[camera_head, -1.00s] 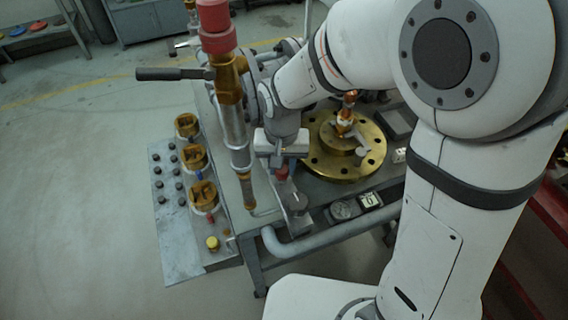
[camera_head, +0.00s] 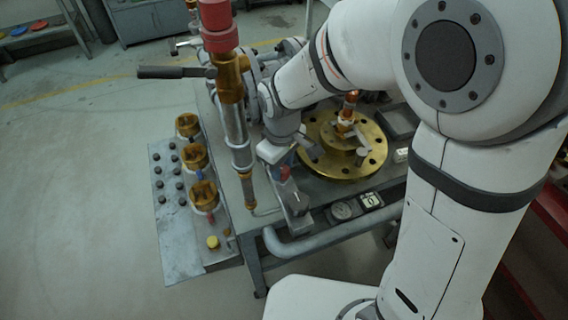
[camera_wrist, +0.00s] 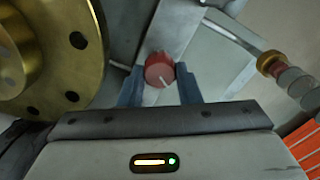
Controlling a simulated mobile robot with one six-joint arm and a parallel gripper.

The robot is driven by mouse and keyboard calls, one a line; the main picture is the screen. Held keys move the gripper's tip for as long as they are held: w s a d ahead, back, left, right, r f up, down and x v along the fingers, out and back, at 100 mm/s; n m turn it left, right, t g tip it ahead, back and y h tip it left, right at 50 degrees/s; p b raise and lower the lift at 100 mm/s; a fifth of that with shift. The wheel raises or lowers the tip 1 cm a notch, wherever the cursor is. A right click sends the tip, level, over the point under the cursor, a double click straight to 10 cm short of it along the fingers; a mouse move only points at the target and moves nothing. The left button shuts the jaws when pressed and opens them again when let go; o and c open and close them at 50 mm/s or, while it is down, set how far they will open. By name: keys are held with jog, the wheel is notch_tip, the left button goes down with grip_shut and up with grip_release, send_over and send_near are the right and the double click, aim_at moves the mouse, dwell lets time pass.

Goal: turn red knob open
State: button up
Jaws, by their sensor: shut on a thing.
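The red knob (camera_wrist: 159,70) is a small round knob with a white pointer line on its face. It is on a grey panel box. In the wrist view the line runs from near its middle toward the lower right. My gripper (camera_wrist: 161,77) is shut on the knob, with one blue-grey finger on each side. In the head view the red knob (camera_head: 285,174) shows just below my gripper (camera_head: 283,164). The far side of the knob is hidden.
A brass flange (camera_head: 366,165) lies right of the knob. A tall valve column with a red top (camera_head: 219,30) and a dark lever (camera_head: 170,72) stands to the left. A grey pipe (camera_head: 330,240) runs along the table front. Dials (camera_head: 342,211) sit at the front right.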

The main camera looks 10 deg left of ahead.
aim_at(283, 167)
jog(key=n, duration=0.6)
jog(key=shift+d+n, duration=0.1)
jog(key=shift+n, duration=0.2)
dwell(0.5)
jog(key=o, duration=1)
jog(key=shift+c, duration=0.2)
notch_tip(283, 167, up, 8)
jog(key=shift+f, duration=0.1)
